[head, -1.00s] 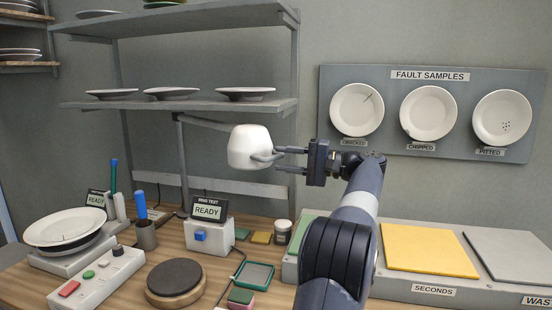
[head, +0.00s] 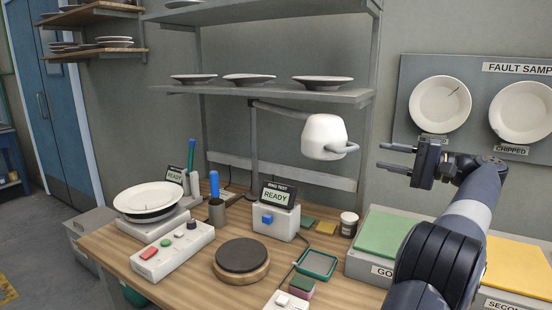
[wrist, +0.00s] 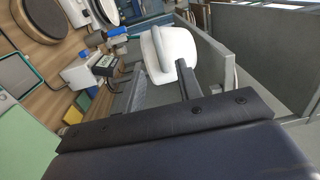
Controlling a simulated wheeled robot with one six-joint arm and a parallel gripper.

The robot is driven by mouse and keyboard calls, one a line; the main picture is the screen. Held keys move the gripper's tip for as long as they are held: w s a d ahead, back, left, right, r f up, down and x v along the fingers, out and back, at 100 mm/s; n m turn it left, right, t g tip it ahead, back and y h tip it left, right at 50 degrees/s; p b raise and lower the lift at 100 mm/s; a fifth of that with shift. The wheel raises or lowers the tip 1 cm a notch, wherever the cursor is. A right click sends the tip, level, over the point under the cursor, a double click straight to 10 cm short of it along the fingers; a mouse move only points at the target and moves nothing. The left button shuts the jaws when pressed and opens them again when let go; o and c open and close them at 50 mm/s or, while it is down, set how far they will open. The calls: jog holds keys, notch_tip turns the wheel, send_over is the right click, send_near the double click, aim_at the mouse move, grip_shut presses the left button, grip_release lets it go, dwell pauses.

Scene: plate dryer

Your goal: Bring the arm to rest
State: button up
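My gripper (head: 382,156) is open and empty, with its two fingers apart and pointing left in the head view. It is raised above the workbench, to the right of a white lamp head (head: 322,134). The lamp head has a grey loop handle (head: 343,151) facing my gripper, and a visible gap lies between the handle and the fingertips. In the wrist view the lamp head (wrist: 176,50) and its handle are beyond the open fingers, with nothing between the fingers.
A shelf (head: 300,94) with plates runs behind the lamp. The fault samples board (head: 474,140) is on the wall behind my arm. Below are a green pad (head: 392,232), a ring test box (head: 276,220), a round turntable (head: 242,258) and a plate on a stand (head: 148,197).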

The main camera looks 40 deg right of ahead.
aim_at(350, 150)
jog(key=x, duration=1)
jog(key=shift+w+a+b, duration=0.2)
jog(key=shift+b, duration=0.15)
jog(key=shift+s+a+b, duration=0.1)
jog(key=shift+b, duration=0.25)
jog(key=shift+a, duration=0.15)
jog(key=shift+r, duration=0.1)
